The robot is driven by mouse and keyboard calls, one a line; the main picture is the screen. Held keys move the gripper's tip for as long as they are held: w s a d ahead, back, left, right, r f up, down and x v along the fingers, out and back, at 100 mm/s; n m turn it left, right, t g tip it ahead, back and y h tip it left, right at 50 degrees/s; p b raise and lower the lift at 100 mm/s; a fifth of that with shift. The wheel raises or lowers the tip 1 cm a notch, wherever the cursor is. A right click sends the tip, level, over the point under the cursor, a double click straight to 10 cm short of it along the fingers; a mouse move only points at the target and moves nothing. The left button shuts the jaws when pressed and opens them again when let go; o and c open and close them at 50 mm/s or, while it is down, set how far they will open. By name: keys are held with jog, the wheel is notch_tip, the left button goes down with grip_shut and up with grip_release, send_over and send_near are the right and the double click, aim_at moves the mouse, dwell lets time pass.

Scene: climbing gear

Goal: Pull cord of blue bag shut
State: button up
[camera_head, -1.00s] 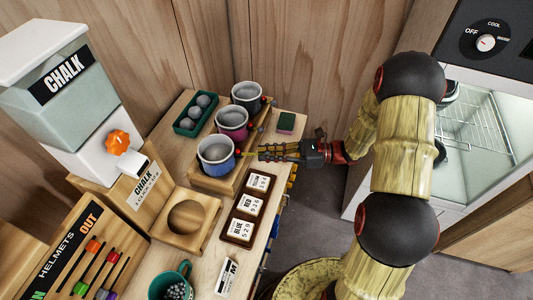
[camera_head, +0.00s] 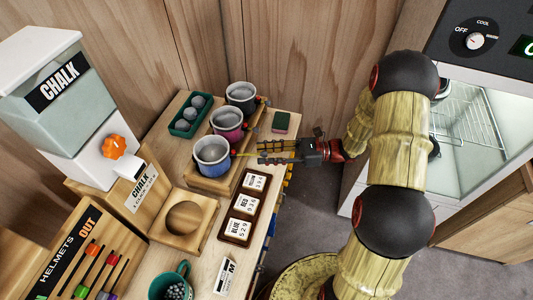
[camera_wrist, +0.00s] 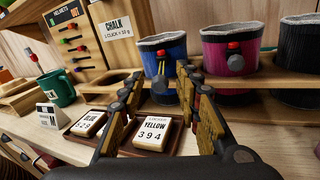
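The blue bag (camera_head: 211,156) stands open at the near end of a row of bags on a wooden stand. It also shows in the wrist view (camera_wrist: 164,44), with a red bead (camera_wrist: 163,52) on its front. A thin yellow cord (camera_head: 244,155) runs from its front towards my gripper (camera_head: 262,152). In the wrist view my gripper (camera_wrist: 160,80) has its fingers apart, with the bag's front and the cord showing between their tips. My gripper is just right of the bag in the head view. Whether it touches the cord, I cannot tell.
A magenta bag (camera_head: 228,123) and a black bag (camera_head: 241,96) stand beyond the blue one. A tray of number cards (camera_head: 246,207) lies below the fingers. A green-topped block (camera_head: 281,122) sits behind them. A glass-fronted cabinet (camera_head: 465,130) stands at right.

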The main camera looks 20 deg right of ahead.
jog(key=v, duration=1.2)
dwell(0.4)
jog(key=s+a+f+n+g+h, duration=0.1)
jog(key=s+f+n+g+h, duration=0.2)
jog(key=s+f, duration=0.3)
jog(key=s+r+n+g+h, duration=0.2)
jog(key=s+n+g+h, duration=0.1)
jog(key=s+n+h, duration=0.35)
jog(key=s+a+r+n+t+h, duration=0.2)
jog(key=r+n, duration=0.4)
jog(key=r, duration=0.5)
jog(key=s+a+r+n+t+h, duration=0.2)
jog(key=a+r+n+t+h, duration=0.3)
jog(key=r, duration=0.6)
jog(key=shift+s+a+r+n+t+h, duration=0.25)
jog(key=shift+n+h, duration=0.3)
jog(key=shift+n, duration=0.4)
